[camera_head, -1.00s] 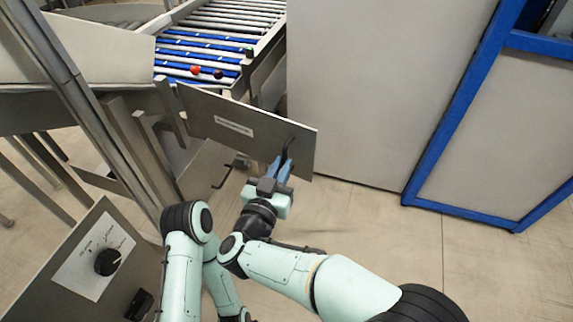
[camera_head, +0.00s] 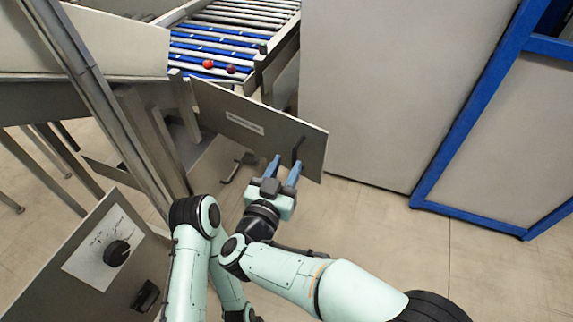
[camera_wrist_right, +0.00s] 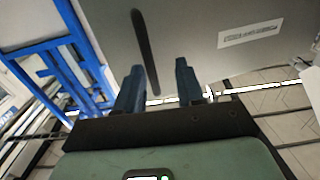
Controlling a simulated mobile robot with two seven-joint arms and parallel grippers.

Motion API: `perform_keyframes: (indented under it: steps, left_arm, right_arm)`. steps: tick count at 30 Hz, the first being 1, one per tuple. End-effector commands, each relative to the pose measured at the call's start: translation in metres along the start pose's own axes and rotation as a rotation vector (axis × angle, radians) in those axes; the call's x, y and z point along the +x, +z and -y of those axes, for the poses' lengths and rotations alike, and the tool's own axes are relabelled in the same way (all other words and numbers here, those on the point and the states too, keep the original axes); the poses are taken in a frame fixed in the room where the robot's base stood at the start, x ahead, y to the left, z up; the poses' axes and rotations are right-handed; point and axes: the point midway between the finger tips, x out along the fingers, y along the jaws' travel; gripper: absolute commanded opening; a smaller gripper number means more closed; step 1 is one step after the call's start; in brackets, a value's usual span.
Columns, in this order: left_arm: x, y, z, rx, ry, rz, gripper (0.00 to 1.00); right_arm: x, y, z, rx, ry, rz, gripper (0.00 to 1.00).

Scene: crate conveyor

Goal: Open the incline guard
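The incline guard is a flat grey panel (camera_head: 235,105) with a white label (camera_head: 244,122), angled out from the conveyor's lower end in the head view. Its dark bar handle (camera_head: 298,150) is near the panel's right end. My right gripper (camera_head: 286,161) is open and empty, with its blue fingers just below the handle. In the right wrist view the open fingers (camera_wrist_right: 158,72) point at the panel (camera_wrist_right: 200,45); the handle (camera_wrist_right: 145,52) is ahead, nearer the left finger. My left gripper is not in view; only part of its arm shows.
A roller conveyor (camera_head: 222,40) with red balls (camera_head: 208,64) lies behind the panel. A grey cabinet wall (camera_head: 385,90) stands at right, beside a blue frame (camera_head: 470,105). A control box with a black knob (camera_head: 117,253) is at lower left. Floor at right is clear.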

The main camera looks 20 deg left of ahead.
Motion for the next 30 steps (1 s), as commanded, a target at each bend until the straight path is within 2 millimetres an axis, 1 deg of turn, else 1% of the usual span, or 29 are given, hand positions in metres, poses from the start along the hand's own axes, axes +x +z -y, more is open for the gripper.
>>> perform_keyframes:
  steps: [9,12,15,18,21,30]
  left_arm:
    - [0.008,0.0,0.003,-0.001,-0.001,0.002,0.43]
    - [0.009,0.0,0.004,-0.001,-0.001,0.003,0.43]
    - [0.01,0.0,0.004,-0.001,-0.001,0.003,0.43]
    - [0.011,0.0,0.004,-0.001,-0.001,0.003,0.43]
    - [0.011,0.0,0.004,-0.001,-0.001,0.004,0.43]
    - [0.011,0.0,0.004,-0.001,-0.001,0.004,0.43]
  right_arm:
    - [-0.07,0.001,0.001,0.0,-0.006,-0.001,0.38]
    - [-0.09,0.001,0.001,0.0,-0.005,-0.001,0.38]
    - [-0.106,0.0,0.001,0.0,-0.004,-0.001,0.38]
    - [-0.116,0.0,0.001,0.0,-0.004,-0.001,0.38]
    - [-0.121,0.0,0.0,0.0,-0.003,-0.001,0.38]
    - [-0.122,0.0,0.0,0.0,-0.002,-0.001,0.38]
